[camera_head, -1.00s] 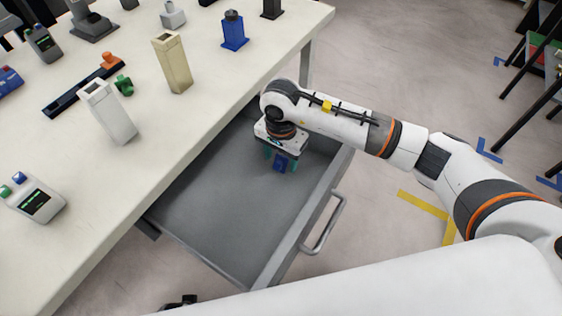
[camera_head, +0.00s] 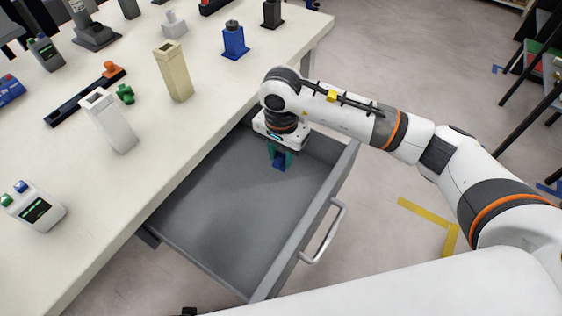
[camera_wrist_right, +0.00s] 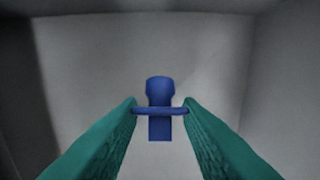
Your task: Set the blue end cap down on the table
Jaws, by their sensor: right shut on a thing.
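The blue end cap (camera_head: 279,162) is in my right gripper (camera_head: 280,152), whose teal fingers point down inside the open grey drawer (camera_head: 225,218). In the right wrist view the blue end cap (camera_wrist_right: 160,110) sits between the two fingertips (camera_wrist_right: 160,108), which touch the sides of its flange. The drawer floor shows behind it; the exact gap to the floor is hard to tell. The cream table (camera_head: 165,146) stands to the left of the drawer. My left gripper is not in view.
Near the table edge stand a white block (camera_head: 109,122), a beige block (camera_head: 174,72) and a blue bottle-like piece (camera_head: 235,42). A white device (camera_head: 36,208) lies at the lower left. Bare tabletop lies between them. The drawer's handle (camera_head: 327,236) sticks out to the right.

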